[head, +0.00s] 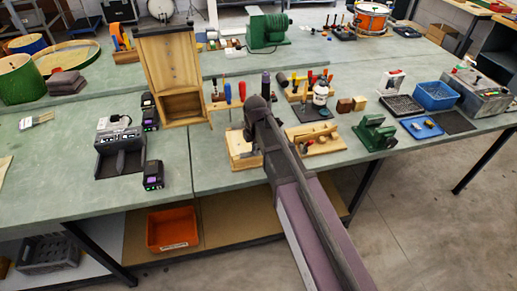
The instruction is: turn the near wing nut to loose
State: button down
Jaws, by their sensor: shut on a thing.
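My arm reaches from the lower right to the middle of the bench and covers what lies behind it. My gripper is hidden behind my arm, so its fingers cannot be seen. A light wooden fixture (324,147) shows on both sides of my arm, with small metal parts on its right portion. The near wing nut cannot be made out; it is hidden or too small to tell.
A tall wooden case (168,68) stands left of the fixture. A green cast block (374,133), a blue bin (436,95) and a blue tray (421,127) are to the right. Screwdrivers (228,93) stand behind. The green benchtop (65,195) is clear at front left.

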jog(key=shift+w+n, duration=0.3)
jog(key=shift+n, duration=0.3)
jog(key=c, duration=0.7)
grip_release()
jog(key=shift+o, duration=0.2)
jog(key=shift+s, duration=0.2)
jog(key=shift+s, duration=0.1)
